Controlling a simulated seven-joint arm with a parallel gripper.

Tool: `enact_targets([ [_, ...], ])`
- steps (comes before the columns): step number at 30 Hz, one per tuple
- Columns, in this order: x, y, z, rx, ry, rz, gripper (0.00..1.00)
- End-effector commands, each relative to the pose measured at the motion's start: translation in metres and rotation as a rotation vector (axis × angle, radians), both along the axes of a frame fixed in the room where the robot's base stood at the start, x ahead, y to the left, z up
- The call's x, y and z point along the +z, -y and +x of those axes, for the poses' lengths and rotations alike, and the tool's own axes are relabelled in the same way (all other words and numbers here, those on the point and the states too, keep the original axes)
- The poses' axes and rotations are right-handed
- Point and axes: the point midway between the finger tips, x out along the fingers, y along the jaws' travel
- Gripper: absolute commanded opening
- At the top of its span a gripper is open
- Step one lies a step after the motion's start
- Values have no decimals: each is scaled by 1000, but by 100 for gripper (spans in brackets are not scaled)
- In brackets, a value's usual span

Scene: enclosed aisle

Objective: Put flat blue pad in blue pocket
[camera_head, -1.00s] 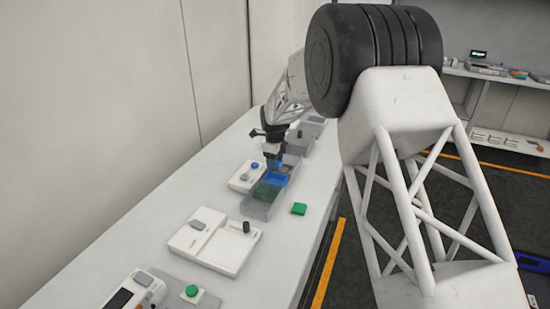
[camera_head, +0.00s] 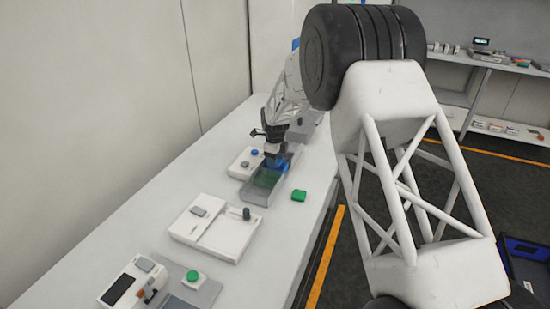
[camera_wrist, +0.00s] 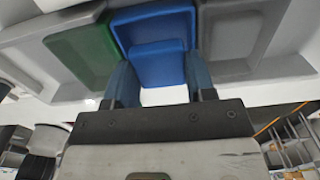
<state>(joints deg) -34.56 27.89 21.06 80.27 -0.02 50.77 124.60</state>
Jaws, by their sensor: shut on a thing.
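My gripper (camera_wrist: 160,72) is shut on the flat blue pad (camera_wrist: 160,62), with one finger at each side of it. The pad is at the blue pocket (camera_wrist: 152,14), which lies between a green and a grey compartment in the wrist view. The pad overlaps the pocket's near part; I cannot tell whether it touches the floor. In the head view my gripper (camera_head: 274,158) points down over the tray (camera_head: 254,192). Blue shows beside its fingers there, but pad and pocket cannot be told apart.
The green pocket (camera_wrist: 82,52) is left of the blue one, and a grey compartment (camera_wrist: 234,38) is right. White devices (camera_head: 216,228) stand nearer on the bench. A wall runs along the left.

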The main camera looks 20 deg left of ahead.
Motion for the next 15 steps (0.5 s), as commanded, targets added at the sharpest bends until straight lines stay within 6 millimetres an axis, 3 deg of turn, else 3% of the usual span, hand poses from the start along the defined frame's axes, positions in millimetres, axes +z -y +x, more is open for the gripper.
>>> enact_targets([
  [9, -1, 0, 0, 0, 0, 0, 27],
  [10, -1, 0, 0, 0, 0, 0, 53],
  [15, 0, 0, 0, 0, 0, 0, 79],
])
